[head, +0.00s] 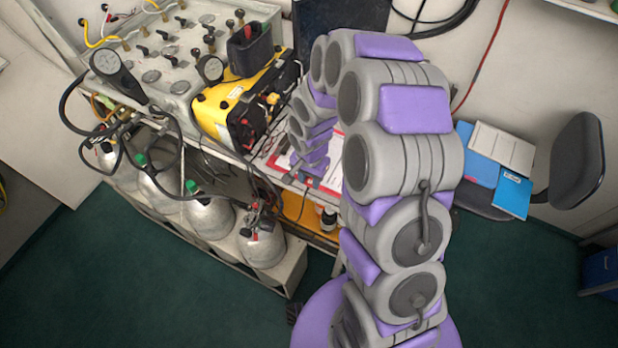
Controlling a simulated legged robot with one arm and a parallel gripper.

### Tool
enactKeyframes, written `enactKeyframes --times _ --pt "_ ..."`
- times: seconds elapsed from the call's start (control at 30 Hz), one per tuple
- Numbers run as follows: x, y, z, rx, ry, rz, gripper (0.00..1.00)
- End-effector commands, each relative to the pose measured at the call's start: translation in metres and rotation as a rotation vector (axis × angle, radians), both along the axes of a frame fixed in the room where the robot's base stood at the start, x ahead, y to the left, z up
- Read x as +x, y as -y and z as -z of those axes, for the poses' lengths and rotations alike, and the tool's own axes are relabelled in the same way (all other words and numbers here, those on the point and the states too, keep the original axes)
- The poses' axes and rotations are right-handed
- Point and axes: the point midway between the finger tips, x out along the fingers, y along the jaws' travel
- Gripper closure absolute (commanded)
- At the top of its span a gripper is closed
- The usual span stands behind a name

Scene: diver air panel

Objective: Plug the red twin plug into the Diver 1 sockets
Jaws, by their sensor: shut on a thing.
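My arm arches over and down to the bench, and my gripper (307,170) is at its far end, low over the bench's front edge. The gripper is shut. A small red thing (309,182) at its fingertips looks like the red twin plug, mostly hidden by the gripper. The yellow case (222,103) with a black front panel (256,118) stands left of my gripper. Small red and dark fittings show on that panel, but the Diver 1 sockets are too small to pick out. The gripper and red thing are apart from the panel.
A grey valve panel (170,55) with gauges and hoses stands behind the case. Grey cylinders (208,216) with hoses stand in a rack below the bench. A chair (577,160) with blue folders is at right.

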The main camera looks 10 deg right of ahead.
Motion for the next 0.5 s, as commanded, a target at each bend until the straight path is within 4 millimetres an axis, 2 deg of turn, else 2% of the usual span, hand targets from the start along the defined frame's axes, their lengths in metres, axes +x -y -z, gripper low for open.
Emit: enactKeyframes --times 0.5 --pt "0.000 0.000 -0.015 -0.001 -0.001 0.001 1.00"
